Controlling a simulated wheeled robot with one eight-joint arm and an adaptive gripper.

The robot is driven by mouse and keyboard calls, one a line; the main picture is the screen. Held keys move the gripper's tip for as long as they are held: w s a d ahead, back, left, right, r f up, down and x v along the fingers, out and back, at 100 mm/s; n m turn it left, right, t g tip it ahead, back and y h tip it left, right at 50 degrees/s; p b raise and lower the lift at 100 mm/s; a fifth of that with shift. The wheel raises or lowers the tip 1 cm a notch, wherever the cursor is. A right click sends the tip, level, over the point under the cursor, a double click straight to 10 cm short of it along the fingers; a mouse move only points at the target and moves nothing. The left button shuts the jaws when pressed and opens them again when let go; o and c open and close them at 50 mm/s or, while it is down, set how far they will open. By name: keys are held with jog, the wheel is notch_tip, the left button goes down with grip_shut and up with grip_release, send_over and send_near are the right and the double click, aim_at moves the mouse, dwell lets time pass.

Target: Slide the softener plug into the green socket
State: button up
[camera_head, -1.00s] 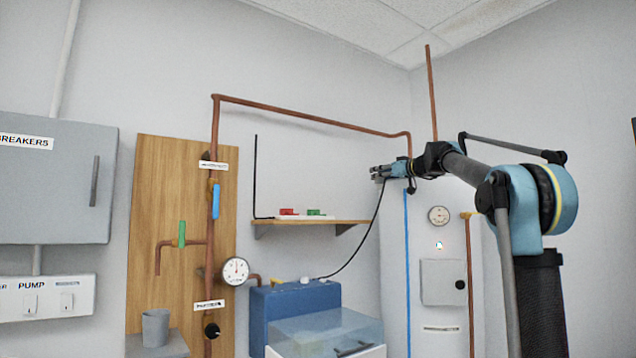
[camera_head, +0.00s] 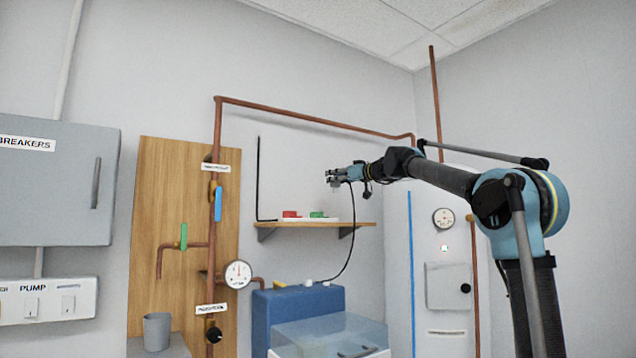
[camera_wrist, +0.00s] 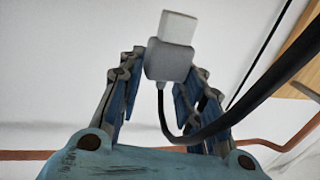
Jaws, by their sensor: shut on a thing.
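My gripper (camera_head: 334,177) is shut on the softener plug, seen in the wrist view as a grey-white plug (camera_wrist: 169,58) with a pale square end pointing away from the fingers. A black cable (camera_head: 350,232) hangs from the plug down to the blue softener unit (camera_head: 300,303). The green socket (camera_head: 317,215) sits on a white strip on the wooden shelf, right of the red socket (camera_head: 290,214). My gripper is above the green socket and slightly right, apart from it. The socket is not recognisable in the wrist view.
The wooden shelf (camera_head: 345,225) is on the back wall. A black upright rod (camera_head: 258,180) stands at its left end. A copper pipe (camera_head: 310,118) runs above my gripper. A white tall cabinet (camera_head: 400,270) is at the right. The air in front of the shelf is free.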

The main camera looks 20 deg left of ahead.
jog(key=s+a, duration=0.4)
jog(key=a, duration=0.2)
jog(key=shift+a+f+n+g, duration=0.15)
jog(key=shift+a+n+g, duration=0.15)
jog(key=shift+g, duration=0.1)
jog(key=shift+d+f, duration=0.1)
jog(key=shift+f, duration=2.8)
jog(key=shift+f, duration=1.55)
jog(key=o, duration=1.1)
jog(key=shift+s, duration=0.1)
jog(key=v, duration=1.1)
jog(key=shift+s+d+f, duration=0.15)
jog(key=shift+d+f, duration=0.15)
jog(key=shift+d, duration=0.1)
